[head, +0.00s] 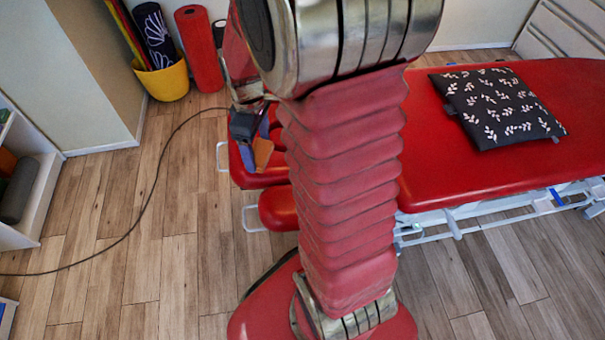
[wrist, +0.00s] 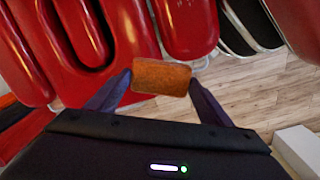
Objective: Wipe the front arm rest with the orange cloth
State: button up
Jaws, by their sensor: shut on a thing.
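My gripper (head: 258,143) is shut on the orange cloth (head: 263,155), which shows as a small folded block. In the wrist view the cloth (wrist: 161,77) sits between the two fingertips. The front arm rest (head: 276,208) is a red rounded pad on the near side of the couch's head end, partly hidden behind my arm. In the head view the cloth appears over the red head section (head: 245,178), beyond the front arm rest. Whether it touches any pad is not clear. In the wrist view red pads lie ahead of the cloth, one with a rounded end (wrist: 187,30).
The red couch (head: 440,180) extends right, with a black leaf-patterned pillow (head: 498,106) on it. A yellow bucket (head: 164,82) with rolled mats stands at the back left. A dark cable crosses the wooden floor.

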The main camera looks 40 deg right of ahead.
jog(key=w+a+r+m, duration=0.1)
jog(key=w+a+m, duration=0.5)
jog(key=w+a, duration=0.7)
jog(key=shift+w+r, duration=0.3)
jog(key=shift+w, duration=0.6)
jog(key=shift+a, duration=0.1)
